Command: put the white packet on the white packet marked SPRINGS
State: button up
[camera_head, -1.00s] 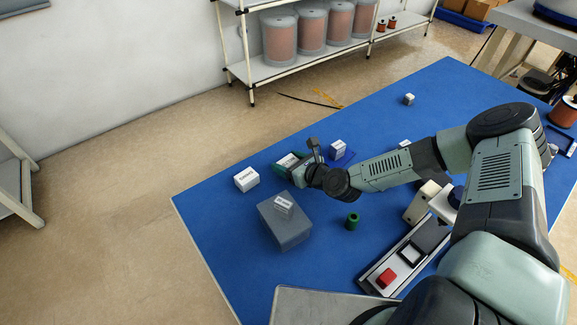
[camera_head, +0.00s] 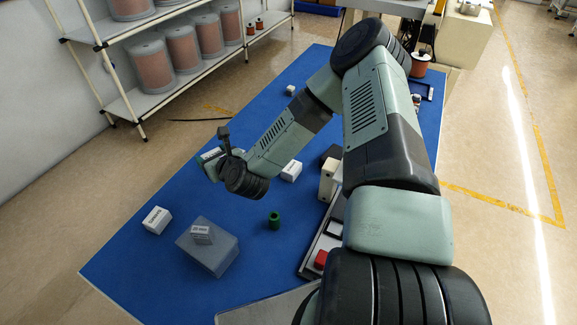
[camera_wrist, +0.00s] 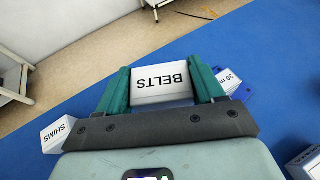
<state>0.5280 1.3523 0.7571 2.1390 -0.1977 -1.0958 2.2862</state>
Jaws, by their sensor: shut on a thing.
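My gripper (camera_head: 208,156) is shut on a white packet that reads BELTS (camera_wrist: 162,82), held between its green fingers above the blue table. The held packet shows only partly in the head view. A white packet marked SHIMS (camera_wrist: 58,134) lies left of the gripper in the wrist view; a white packet (camera_head: 156,220) also stands at the table's left in the head view. Another white packet (camera_head: 291,171) stands right of the gripper; a packet with a partly hidden label (camera_wrist: 305,160) shows at the wrist view's lower right. I cannot read SPRINGS on any packet.
A red button (camera_head: 320,259) is near my arm.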

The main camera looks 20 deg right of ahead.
jog(key=s+d+r+m+g+h, duration=0.1)
jog(key=s+d+r+m+h, duration=0.15)
jog(key=d+m+h, duration=0.6)
jog(key=s+d+r+m+g+h, duration=0.15)
jog(key=d+r+m+h, duration=0.35)
jog(key=d, duration=0.7)
send_over(291, 166)
jog(key=shift+n+g+h, duration=0.25)
jog(key=shift+g, duration=0.1)
notch_tip(291, 166, down, 7)
jog(key=shift+f, duration=2.45)
jog(key=shift+f, duration=0.1)
jog(key=o, duration=1.1)
